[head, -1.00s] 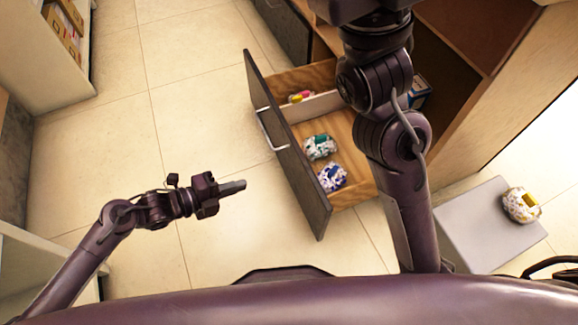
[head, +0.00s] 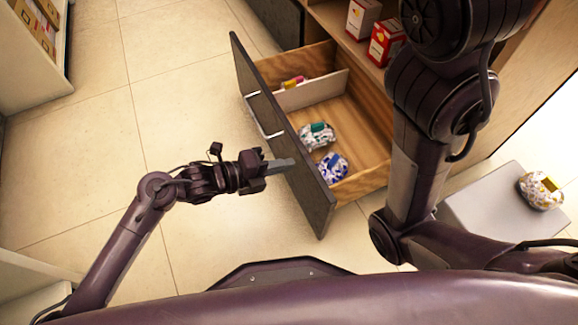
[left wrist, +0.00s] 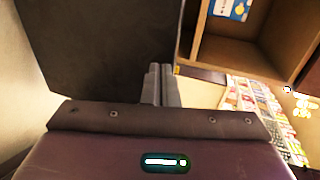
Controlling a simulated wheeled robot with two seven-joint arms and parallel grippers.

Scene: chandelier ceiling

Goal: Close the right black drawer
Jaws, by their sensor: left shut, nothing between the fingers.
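The black drawer (head: 310,193) is pulled open, its dark front panel facing left with a silver handle (head: 264,116). Its wooden inside shows a divider, a green-and-white item (head: 317,136), a blue-and-white item (head: 332,168) and a small colourful item (head: 292,82). My left gripper (head: 287,164) is shut and empty, its tips at or very near the outer face of the front, below the handle; I cannot tell if they touch. In the left wrist view the shut fingers (left wrist: 161,85) overlap the edge of a dark panel (left wrist: 95,50). My right gripper is out of view; its arm passes right of the drawer.
Red-and-white boxes (head: 386,42) stand on the wooden shelf behind the drawer. A grey box (head: 490,205) with a white-and-yellow item (head: 541,190) is at the right. A pale shelf unit (head: 30,60) stands at the far left. The tiled floor left of the drawer is clear.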

